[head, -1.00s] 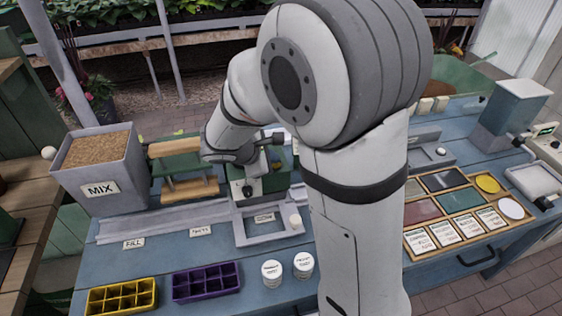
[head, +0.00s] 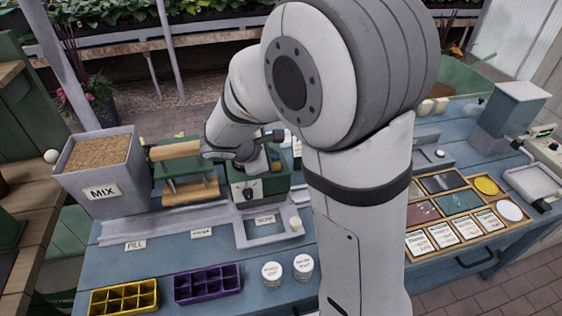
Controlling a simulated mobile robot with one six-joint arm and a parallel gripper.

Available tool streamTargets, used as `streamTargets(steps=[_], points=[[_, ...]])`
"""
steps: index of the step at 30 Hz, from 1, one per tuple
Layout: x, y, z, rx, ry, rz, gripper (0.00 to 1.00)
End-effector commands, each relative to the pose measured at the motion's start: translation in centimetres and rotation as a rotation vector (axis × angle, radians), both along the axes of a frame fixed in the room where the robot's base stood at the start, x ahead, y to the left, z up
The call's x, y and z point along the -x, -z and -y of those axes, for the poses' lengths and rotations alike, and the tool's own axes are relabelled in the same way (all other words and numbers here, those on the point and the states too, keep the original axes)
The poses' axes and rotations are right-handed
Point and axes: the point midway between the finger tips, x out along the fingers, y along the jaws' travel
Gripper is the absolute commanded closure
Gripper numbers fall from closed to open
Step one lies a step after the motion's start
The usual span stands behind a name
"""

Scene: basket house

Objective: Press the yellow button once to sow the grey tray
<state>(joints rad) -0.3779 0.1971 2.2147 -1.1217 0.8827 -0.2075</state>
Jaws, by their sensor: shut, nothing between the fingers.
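The sowing station is a green machine (head: 243,193) with a black knob on its front, at the middle of the bench. A small yellowish spot, perhaps the yellow button (head: 277,167), shows on its upper right, close to my gripper. My gripper (head: 262,168) is at the top of this machine, shut and empty. Its fingertips are small and partly hidden, so I cannot tell whether they touch anything. A grey frame (head: 240,236) with a label lies in front of the machine. I cannot make out a separate grey cell tray.
A yellow tray (head: 122,297) and a purple tray (head: 207,283) lie at the front, beside two white jars (head: 272,274). A MIX bin (head: 102,190) stands left. A wooden rack (head: 464,252) with coloured plates is right. My arm hides the bench's middle right.

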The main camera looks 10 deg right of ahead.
Motion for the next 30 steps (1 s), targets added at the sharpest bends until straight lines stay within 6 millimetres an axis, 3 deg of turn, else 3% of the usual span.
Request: streamTargets(steps=[8,22,30], points=[[0.0,-0.2,0.0,0.0,0.0,0.0,1.0],[0.0,-4.7,0.0,0.0,0.0,0.001,1.0],[0.0,-5.0,0.0,0.0,0.0,0.0,1.0]])
